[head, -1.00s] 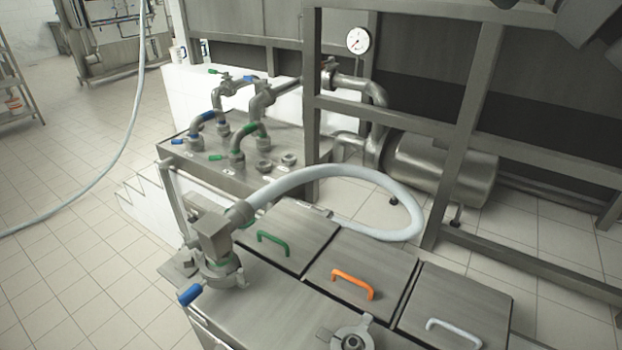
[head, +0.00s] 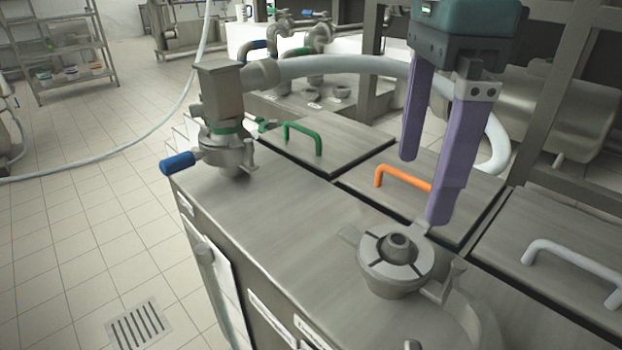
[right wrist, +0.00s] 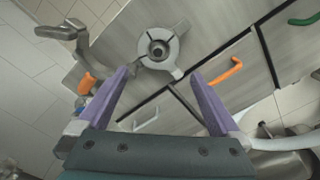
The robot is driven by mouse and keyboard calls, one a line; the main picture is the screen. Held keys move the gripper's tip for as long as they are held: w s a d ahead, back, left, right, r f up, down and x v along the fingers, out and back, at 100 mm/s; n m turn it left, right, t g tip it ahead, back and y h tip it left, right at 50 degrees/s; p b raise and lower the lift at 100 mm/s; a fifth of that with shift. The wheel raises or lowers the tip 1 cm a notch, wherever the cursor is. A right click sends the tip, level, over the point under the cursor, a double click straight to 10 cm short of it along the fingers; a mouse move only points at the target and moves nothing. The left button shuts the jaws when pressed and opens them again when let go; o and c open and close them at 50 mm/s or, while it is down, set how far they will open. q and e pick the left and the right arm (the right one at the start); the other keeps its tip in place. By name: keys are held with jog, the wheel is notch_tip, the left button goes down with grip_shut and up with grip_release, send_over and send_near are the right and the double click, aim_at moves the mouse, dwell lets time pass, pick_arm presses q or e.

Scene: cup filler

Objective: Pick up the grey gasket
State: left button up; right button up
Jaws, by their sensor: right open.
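I cannot make out a grey gasket in either view. A lid with a pale grey handle (head: 575,262) lies at the right of the steel cabinet in the head view. That handle also shows in the right wrist view (right wrist: 146,120), between my fingers. My right gripper (head: 423,188) is open and empty, with purple fingers pointing down over the orange-handled lid (head: 365,205). In the right wrist view the gripper (right wrist: 162,73) spreads its fingers below the round steel fitting (right wrist: 157,47). My left gripper is not in view.
The round fitting (head: 396,262) stands on the cabinet top near my right fingers. A green-handled lid (head: 318,150) lies farther left. A valve with a green ring and blue lever (head: 228,130) stands at the left corner, with a thick pale hose (head: 340,66) running from it.

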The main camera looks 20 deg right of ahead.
aim_at(409, 239)
jog(key=f, duration=0.8)
jog(key=shift+s, duration=0.2)
jog(key=c, duration=1)
